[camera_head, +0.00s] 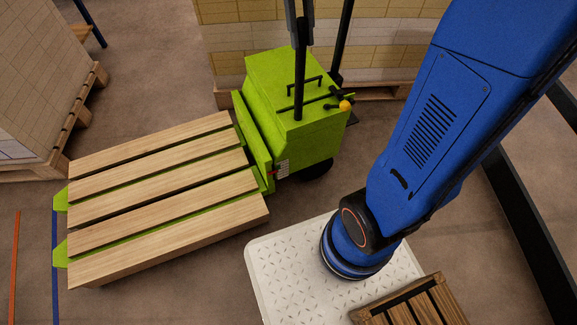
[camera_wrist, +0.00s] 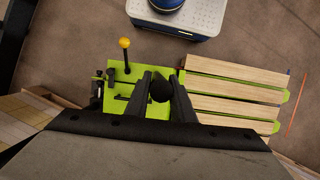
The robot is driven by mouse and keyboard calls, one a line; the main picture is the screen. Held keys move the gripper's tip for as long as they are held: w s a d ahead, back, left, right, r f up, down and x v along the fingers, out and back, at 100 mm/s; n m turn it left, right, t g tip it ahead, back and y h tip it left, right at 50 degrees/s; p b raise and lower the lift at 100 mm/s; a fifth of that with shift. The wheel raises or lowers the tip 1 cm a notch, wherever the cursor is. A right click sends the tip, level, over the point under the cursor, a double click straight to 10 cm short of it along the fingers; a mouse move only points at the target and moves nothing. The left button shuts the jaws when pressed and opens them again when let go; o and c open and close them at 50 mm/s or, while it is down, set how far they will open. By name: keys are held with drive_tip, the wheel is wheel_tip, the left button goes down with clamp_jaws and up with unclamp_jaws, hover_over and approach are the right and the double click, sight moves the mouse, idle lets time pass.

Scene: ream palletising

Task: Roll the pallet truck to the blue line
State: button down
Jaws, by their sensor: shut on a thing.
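The lime-green pallet truck (camera_head: 268,80) stands in the middle of the head view, with a slatted wooden pallet (camera_head: 160,185) on its forks. The fork tips stick out at the left and overlap the blue line (camera_head: 56,295) on the floor. In the wrist view the truck body (camera_wrist: 122,75) lies below my gripper (camera_wrist: 162,82). Its two dark fingers are shut on the truck's black handle (camera_wrist: 159,90), seen nearly end-on. Dark upright bars cross the truck in the head view; the grip itself is not clear there.
An orange line (camera_head: 15,265) runs left of the blue one. Stacked cartons on pallets stand at the left (camera_head: 35,80) and behind the truck (camera_head: 320,40). My white base plate (camera_head: 290,270) is close to the pallet's near right corner. Floor is clear at the front left.

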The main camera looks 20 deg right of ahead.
drive_tip(key=a, duration=0.6)
drive_tip(key=shift+s+a, duration=0.25)
drive_tip(key=shift+a, duration=0.05)
drive_tip(key=a, duration=0.9)
drive_tip(key=shift+s+a, duration=0.3)
drive_tip(key=shift+s, duration=0.05)
drive_tip(key=shift+a, duration=0.1)
idle(0.5)
drive_tip(key=shift+a, duration=1)
drive_tip(key=shift+s+a, duration=0.1)
drive_tip(key=shift+a, duration=1.05)
idle(0.5)
